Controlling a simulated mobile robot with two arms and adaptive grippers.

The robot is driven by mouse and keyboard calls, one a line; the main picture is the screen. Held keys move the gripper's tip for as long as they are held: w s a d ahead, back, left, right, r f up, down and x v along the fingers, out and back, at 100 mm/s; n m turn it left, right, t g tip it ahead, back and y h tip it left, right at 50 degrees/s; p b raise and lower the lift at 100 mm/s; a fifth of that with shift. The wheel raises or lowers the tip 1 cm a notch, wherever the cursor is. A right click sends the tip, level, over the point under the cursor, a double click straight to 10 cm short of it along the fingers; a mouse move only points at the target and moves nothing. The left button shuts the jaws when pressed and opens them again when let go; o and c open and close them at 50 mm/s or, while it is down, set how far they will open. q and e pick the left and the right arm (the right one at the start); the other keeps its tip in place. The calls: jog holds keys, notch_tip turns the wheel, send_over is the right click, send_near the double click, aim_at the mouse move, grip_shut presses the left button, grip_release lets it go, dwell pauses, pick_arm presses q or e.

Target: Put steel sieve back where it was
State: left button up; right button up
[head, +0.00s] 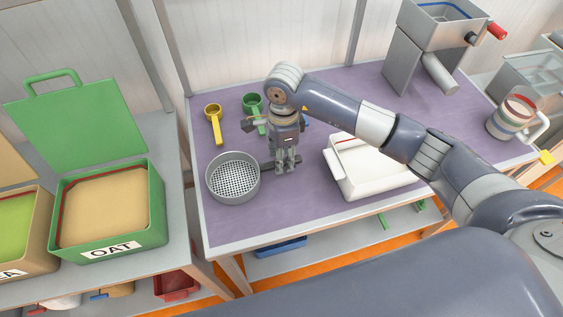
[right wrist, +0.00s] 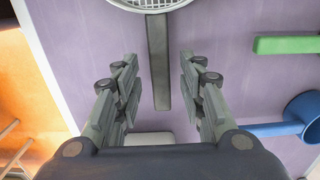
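The steel sieve (head: 233,178), a round grey pan with a perforated bottom, lies on the purple table mat left of my right gripper. Its dark handle points right, toward the gripper. In the right wrist view, part of the sieve's mesh and rim (right wrist: 150,4) shows at the top edge, and its straight handle (right wrist: 158,62) runs down between the fingers. My right gripper (head: 287,168) points down at the handle. In the right wrist view, the gripper (right wrist: 158,75) is open, with gaps on both sides of the handle. My left gripper is not in view.
Yellow (head: 214,120) and green (head: 254,108) scoops lie behind the sieve; a blue scoop (right wrist: 300,118) is beside the gripper. A white bin (head: 350,185) stands right. A metal hopper machine (head: 425,50) and a jug (head: 512,115) are farther right. A green OAT bin (head: 110,215) stands left.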

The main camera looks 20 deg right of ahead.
notch_tip(320, 180, up, 9)
jog(key=b, duration=0.1)
jog(key=shift+b, duration=0.4)
jog(key=shift+d+f, duration=0.1)
